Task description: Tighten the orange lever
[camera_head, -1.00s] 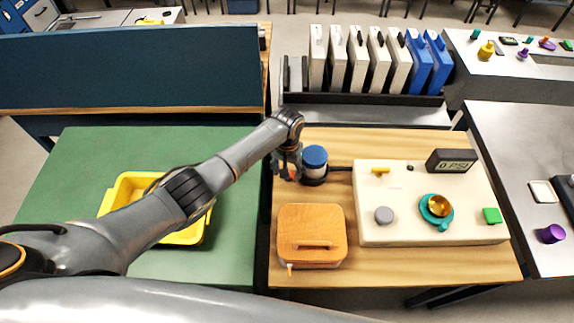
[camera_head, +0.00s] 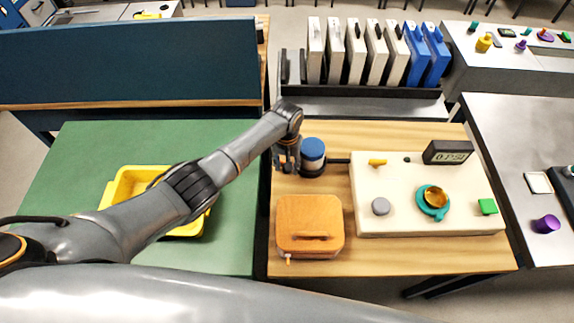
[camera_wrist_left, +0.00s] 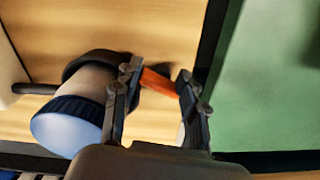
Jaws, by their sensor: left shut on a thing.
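The orange lever (camera_wrist_left: 159,82) shows in the left wrist view between the two fingers of my left gripper (camera_wrist_left: 157,78), which is shut on it. The lever sticks out beside the dark round base (camera_wrist_left: 88,65) of a jar with a blue lid (camera_wrist_left: 65,128). In the head view my left gripper (camera_head: 287,160) is at the left side of the blue-lidded jar (camera_head: 313,154), low over the wooden table, and the lever is hidden there by the gripper. My right gripper is not in view.
A wooden box (camera_head: 310,222) sits in front of the jar. A cream panel (camera_head: 406,212) with a knob, a brass cup and a gauge reading 0 PSI (camera_head: 449,153) stands to the right. A yellow bin (camera_head: 128,188) lies under my arm on the green table (camera_head: 85,150).

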